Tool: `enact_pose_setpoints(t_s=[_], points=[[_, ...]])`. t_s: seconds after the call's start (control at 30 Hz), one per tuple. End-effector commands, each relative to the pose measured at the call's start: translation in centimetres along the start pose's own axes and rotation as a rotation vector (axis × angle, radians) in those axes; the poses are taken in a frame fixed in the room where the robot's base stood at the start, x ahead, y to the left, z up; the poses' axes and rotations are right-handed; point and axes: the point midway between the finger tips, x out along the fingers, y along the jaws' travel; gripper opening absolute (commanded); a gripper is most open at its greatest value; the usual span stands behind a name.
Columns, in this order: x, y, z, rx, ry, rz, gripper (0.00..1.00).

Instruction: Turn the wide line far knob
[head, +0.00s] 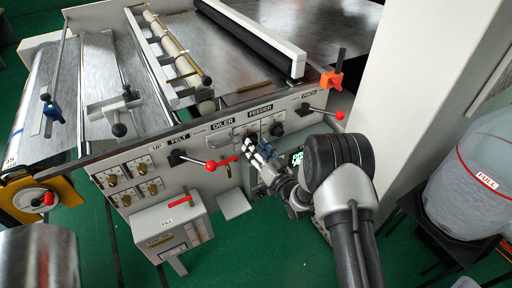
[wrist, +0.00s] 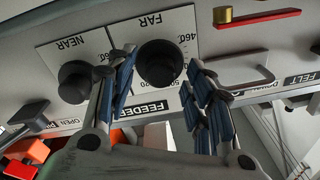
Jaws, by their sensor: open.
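The FAR knob (wrist: 159,62) is a round black knob on a white scale plate of the feeder panel, seen upside down in the wrist view. My gripper (wrist: 160,74) is open, with one blue-padded finger on each side of this knob. A narrow gap shows on both sides, and I cannot tell how deep the fingers reach along the knob. In the head view my gripper (head: 255,151) is at the panel under the FEEDER label and hides most of the knob.
The black NEAR knob (wrist: 75,80) sits close beside my left finger in the wrist view. A grey handle (wrist: 240,78) is on the panel at the right. In the head view, a red-balled lever (head: 211,165) sticks out left of my gripper and another (head: 339,116) to its right.

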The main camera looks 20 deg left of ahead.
Motion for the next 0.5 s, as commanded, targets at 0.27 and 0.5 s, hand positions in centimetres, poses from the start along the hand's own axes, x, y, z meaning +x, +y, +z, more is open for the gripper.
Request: enact_pose_setpoints(t_s=[0.27, 0.5], points=[[-5.5, 0.2, 0.0, 0.003, -0.002, 0.005, 0.48], [-9.8, 0.1, 0.0, 0.002, -0.001, 0.003, 0.48]])
